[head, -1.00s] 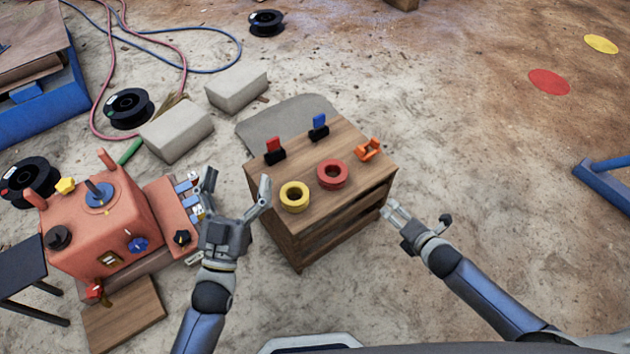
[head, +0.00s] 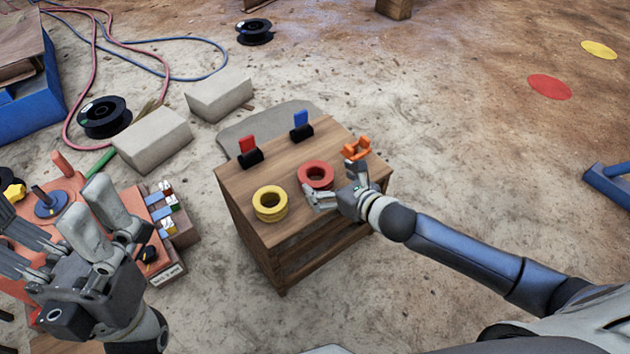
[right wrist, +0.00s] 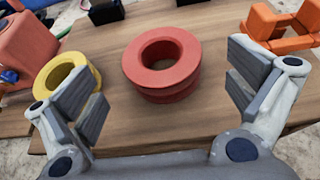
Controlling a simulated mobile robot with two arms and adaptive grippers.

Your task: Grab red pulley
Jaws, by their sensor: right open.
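The red pulley (head: 315,174) is a grooved ring lying flat on the wooden crate table (head: 240,184). It also shows in the right wrist view (right wrist: 160,62), ahead of and between the spread fingers. My right gripper (head: 338,195) is open and empty, just in front of the pulley at the table's right side. In the right wrist view my right gripper (right wrist: 163,95) has a clear gap to the pulley. My left gripper (head: 105,205) is large and close to the camera at the lower left, fingers apart, with nothing seen between them.
A yellow pulley (head: 270,203) lies left of the red one. An orange part (head: 357,149) sits close behind my right gripper. Red (head: 248,150) and blue (head: 301,126) clips stand at the table's back. An orange machine (head: 70,190) stands at the left.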

